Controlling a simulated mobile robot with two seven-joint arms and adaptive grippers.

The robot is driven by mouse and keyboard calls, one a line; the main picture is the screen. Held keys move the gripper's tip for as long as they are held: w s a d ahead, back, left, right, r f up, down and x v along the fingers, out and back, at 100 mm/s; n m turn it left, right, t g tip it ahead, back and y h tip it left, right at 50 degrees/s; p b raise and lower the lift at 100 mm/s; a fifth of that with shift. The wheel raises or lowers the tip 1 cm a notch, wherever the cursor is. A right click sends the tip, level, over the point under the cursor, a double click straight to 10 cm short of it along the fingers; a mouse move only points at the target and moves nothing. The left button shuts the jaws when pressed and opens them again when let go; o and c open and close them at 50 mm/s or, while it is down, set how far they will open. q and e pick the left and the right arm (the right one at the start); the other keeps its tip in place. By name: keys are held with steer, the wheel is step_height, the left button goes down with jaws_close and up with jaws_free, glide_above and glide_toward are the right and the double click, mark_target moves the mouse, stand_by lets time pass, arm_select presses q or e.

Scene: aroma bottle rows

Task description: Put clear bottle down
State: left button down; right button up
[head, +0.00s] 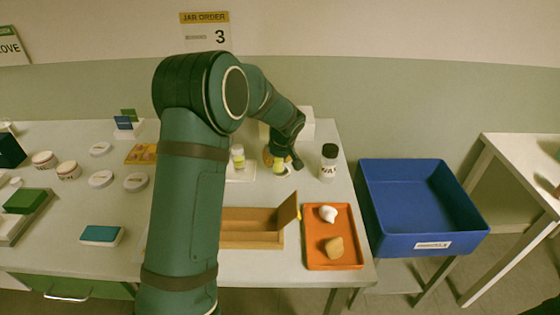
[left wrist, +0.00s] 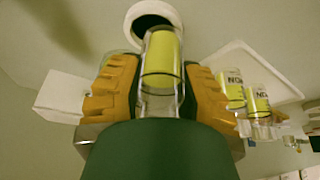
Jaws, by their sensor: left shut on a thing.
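My left gripper (head: 285,161) is over the back right of the table in the head view. In the left wrist view its orange-padded fingers (left wrist: 160,95) are shut on a clear bottle (left wrist: 160,75) with a yellow band. The bottle's yellow part also shows just below the gripper in the head view (head: 281,168). Whether its base touches the table cannot be told. More clear bottles with yellow parts (left wrist: 258,101) stand on a white tray (left wrist: 262,64), right of the gripper in the wrist view. My right gripper is not in view.
A black-lidded jar (head: 328,162) stands just right of the gripper. A wooden box (head: 250,239) and an orange tray (head: 318,264) with two lumps lie in front. A blue bin (head: 425,242) stands beyond the table's right edge. White lidded jars (head: 68,170) stand at left.

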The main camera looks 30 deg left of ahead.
arm_select(q)
steer(key=shift+w+d+f, duration=0.25)
steer(key=shift+w+f, duration=0.4)
steer(key=shift+f, duration=0.2)
steer(key=shift+f+b, duration=0.1)
steer(key=shift+b, duration=0.3)
steer(key=c, duration=0.7)
jaws_free()
steer(key=shift+r+p, duration=0.3)
steer(key=s+d, duration=0.2)
steer(key=d, duration=0.1)
steer(key=s+d, duration=0.5)
steer(key=d, duration=0.2)
steer(key=shift+s+r, duration=0.25)
steer(key=shift+r, duration=0.15)
